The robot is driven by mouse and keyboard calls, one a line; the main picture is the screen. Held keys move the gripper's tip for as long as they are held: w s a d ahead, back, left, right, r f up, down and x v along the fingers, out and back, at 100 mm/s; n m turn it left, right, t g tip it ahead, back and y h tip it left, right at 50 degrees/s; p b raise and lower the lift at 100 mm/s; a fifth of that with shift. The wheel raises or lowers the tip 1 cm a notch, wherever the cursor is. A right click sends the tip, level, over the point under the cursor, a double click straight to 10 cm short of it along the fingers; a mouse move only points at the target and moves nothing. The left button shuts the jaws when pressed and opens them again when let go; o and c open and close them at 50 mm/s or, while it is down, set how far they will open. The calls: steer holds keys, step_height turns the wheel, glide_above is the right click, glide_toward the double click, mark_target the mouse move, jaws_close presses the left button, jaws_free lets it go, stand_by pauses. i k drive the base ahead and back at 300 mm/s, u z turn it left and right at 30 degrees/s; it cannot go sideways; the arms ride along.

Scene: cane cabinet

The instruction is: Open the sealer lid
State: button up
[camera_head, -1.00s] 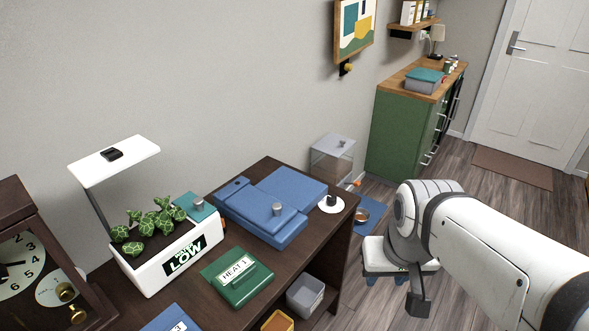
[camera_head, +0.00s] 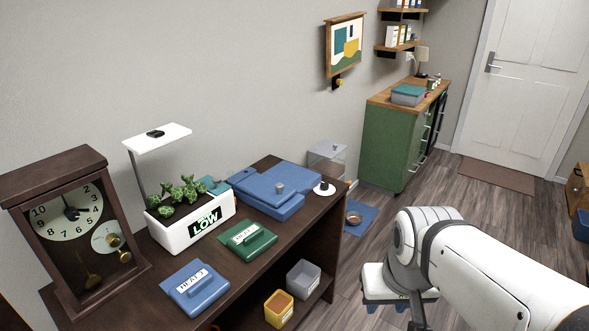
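The sealer looks to be the flat blue device (camera_head: 272,193) at the far right end of the dark wooden table. Its blue top lies down flat, with a round grey knob (camera_head: 279,188) near the front. My white arm comes in from the lower right and is well clear of the table. My gripper (camera_head: 386,305) hangs below the wrist over the floor, right of the table. Its blue fingertips appear apart with nothing between them, though the arm partly covers it. It is far from the sealer and touches nothing.
A white disc with a black knob (camera_head: 324,189) sits right of the sealer. Floor lies open toward the door (camera_head: 520,90).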

mark_target(274, 193)
steer(key=u, duration=0.15)
steer(key=i, duration=0.9)
steer(key=z, duration=0.05)
